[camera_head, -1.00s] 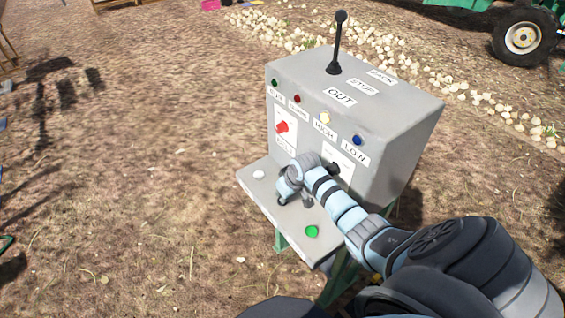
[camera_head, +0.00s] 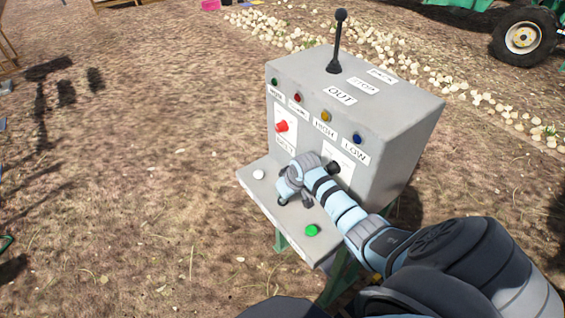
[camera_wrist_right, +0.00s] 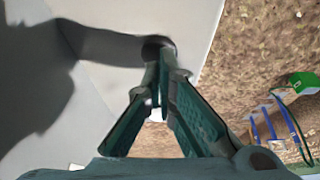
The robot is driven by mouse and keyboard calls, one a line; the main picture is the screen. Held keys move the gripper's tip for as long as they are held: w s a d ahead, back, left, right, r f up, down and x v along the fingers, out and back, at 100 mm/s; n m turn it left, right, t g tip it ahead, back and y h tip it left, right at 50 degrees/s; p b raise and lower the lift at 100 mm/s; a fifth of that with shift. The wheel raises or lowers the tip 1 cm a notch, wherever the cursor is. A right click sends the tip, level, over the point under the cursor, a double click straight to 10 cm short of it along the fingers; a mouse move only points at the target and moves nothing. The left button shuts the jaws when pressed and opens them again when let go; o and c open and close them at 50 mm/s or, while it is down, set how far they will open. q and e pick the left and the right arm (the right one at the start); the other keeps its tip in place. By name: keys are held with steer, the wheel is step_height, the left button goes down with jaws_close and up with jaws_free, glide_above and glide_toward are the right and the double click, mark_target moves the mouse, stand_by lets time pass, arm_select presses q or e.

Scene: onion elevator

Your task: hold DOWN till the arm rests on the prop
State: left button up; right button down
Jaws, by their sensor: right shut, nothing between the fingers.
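The grey control box (camera_head: 405,125) stands in the middle of the head view, with a sloped lower shelf (camera_head: 262,195). My right gripper (camera_head: 283,200) is shut and empty, its tips down at the shelf between a white button (camera_head: 258,174) and a green button (camera_head: 312,230). In the right wrist view the shut fingertips (camera_wrist_right: 158,52) meet a dark round spot (camera_wrist_right: 158,41) on the grey surface; I cannot tell how far it is pressed. No DOWN label is readable. The arm and the prop are not recognisable in view. My left gripper is not in view.
A black lever (camera_head: 337,45) stands on the box top near an OUT label. The front has a red knob (camera_head: 282,126), and green, red, yellow and blue lamps. Onions (camera_head: 430,75) lie in a row behind. A tractor wheel (camera_head: 524,38) is at upper right.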

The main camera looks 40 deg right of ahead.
stand_by(0.5)
step_height(320, 180, up, 4)
steer(key=p, duration=0.5)
steer(key=shift+r, duration=0.2)
step_height(320, 180, up, 3)
steer(key=shift+f, duration=0.15)
